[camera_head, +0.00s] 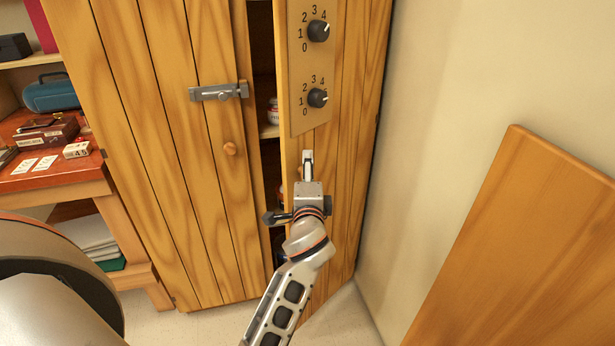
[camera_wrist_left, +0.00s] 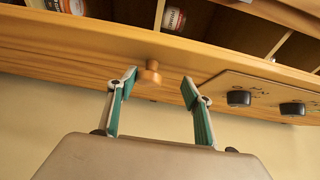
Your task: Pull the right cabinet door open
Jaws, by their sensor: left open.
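The right cabinet door (camera_head: 343,130) is wooden and stands ajar, with a gap along its left edge. In the left wrist view, the door (camera_wrist_left: 80,62) carries a round wooden knob (camera_wrist_left: 149,74). My left gripper (camera_head: 307,160) is in front of this door, below its dial panel. In the left wrist view, the open left gripper (camera_wrist_left: 158,82) has the knob between its fingertips, nearer the left finger; I cannot tell whether they touch. The gripper mostly hides the knob in the head view. My right gripper is not in view.
The left cabinet door (camera_head: 180,150) is closed, with a metal latch (camera_head: 218,91) and a knob (camera_head: 230,149). A dial panel (camera_head: 310,75) is on the right door. Jars (camera_wrist_left: 174,18) stand inside. A wooden panel (camera_head: 530,240) is at the right, and a red-topped shelf (camera_head: 50,178) at the left.

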